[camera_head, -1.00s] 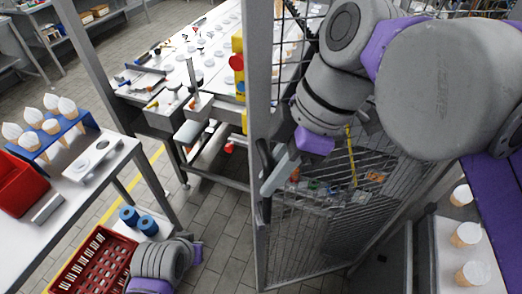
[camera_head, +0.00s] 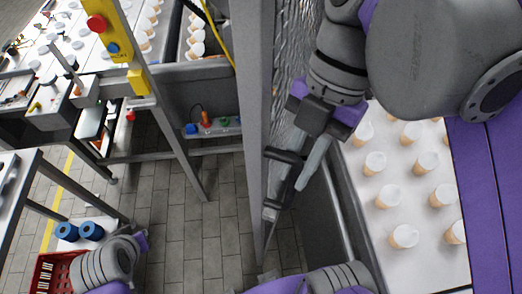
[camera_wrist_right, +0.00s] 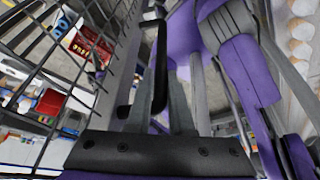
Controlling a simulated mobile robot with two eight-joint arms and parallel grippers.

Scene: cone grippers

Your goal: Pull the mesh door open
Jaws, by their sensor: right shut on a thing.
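The mesh door stands nearly edge-on in the head view, its grey frame post (camera_head: 256,130) upright in the middle and its wire mesh (camera_head: 289,60) a narrow strip to the right. The mesh (camera_wrist_right: 65,60) fills the left of the right wrist view. A black handle (camera_head: 284,155) is on the door's edge; it also shows in the wrist view (camera_wrist_right: 161,65). My right gripper (camera_head: 300,168) is at the handle, its fingers (camera_wrist_right: 180,105) closed around the bar. My left gripper is not in view; only parts of my left arm show at the bottom left.
Right of the door, a white surface (camera_head: 374,235) carries several cones. On the left are a worktable (camera_head: 60,105), a yellow post with a red button (camera_head: 97,24), blue rolls (camera_head: 67,232) and a red crate (camera_head: 47,272). Tiled floor (camera_head: 190,225) left of the door is clear.

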